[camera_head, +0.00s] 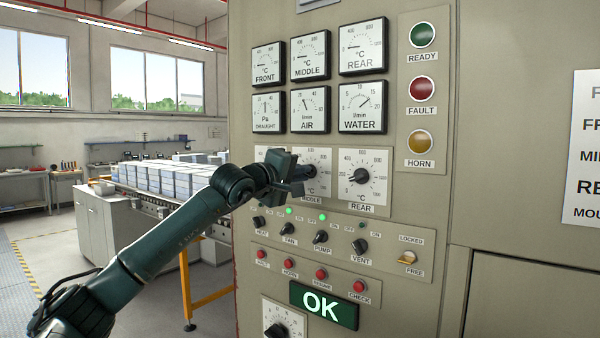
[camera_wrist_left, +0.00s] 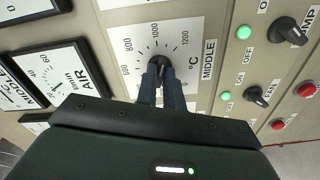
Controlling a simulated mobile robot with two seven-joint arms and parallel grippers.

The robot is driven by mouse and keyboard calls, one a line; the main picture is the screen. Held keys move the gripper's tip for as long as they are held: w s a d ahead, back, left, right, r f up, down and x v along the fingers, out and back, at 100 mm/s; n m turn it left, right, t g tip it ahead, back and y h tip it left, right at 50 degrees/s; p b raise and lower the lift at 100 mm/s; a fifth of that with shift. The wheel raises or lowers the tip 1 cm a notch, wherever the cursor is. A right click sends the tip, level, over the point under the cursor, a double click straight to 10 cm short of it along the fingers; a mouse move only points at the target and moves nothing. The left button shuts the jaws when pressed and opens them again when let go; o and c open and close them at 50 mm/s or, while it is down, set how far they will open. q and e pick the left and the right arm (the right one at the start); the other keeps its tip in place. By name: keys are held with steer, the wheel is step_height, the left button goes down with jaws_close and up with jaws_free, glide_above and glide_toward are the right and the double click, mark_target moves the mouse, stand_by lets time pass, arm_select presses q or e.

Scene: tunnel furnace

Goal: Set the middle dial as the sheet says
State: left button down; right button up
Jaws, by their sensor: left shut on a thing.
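The middle dial (camera_head: 318,158) is a white scale plate labelled MIDDLE, marked in °C, with a black knob, between two similar dials. It shows larger in the left wrist view (camera_wrist_left: 125,45). My left gripper (camera_head: 304,172) is shut on its knob (camera_wrist_left: 160,63), with both fingers (camera_wrist_left: 160,85) around it. The fingers hide part of the scale, and I cannot read the knob's setting. The sheet (camera_head: 588,105) is cut off at the right edge of the head view; only beginnings of its lines show, no values. My right gripper is not in view.
The REAR dial (camera_head: 361,180) sits close on the right. Gauges (camera_head: 310,55) are above; switches (camera_head: 320,237) and red buttons (camera_head: 321,273) are below. A green OK display (camera_head: 323,305) is lit. A conveyor with boxes (camera_head: 170,178) stands behind my left arm.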

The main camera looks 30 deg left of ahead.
arm_select(q)
steer(key=shift+m, duration=0.3)
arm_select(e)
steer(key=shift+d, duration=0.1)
arm_select(q)
steer(key=c, duration=1.5)
jaws_free()
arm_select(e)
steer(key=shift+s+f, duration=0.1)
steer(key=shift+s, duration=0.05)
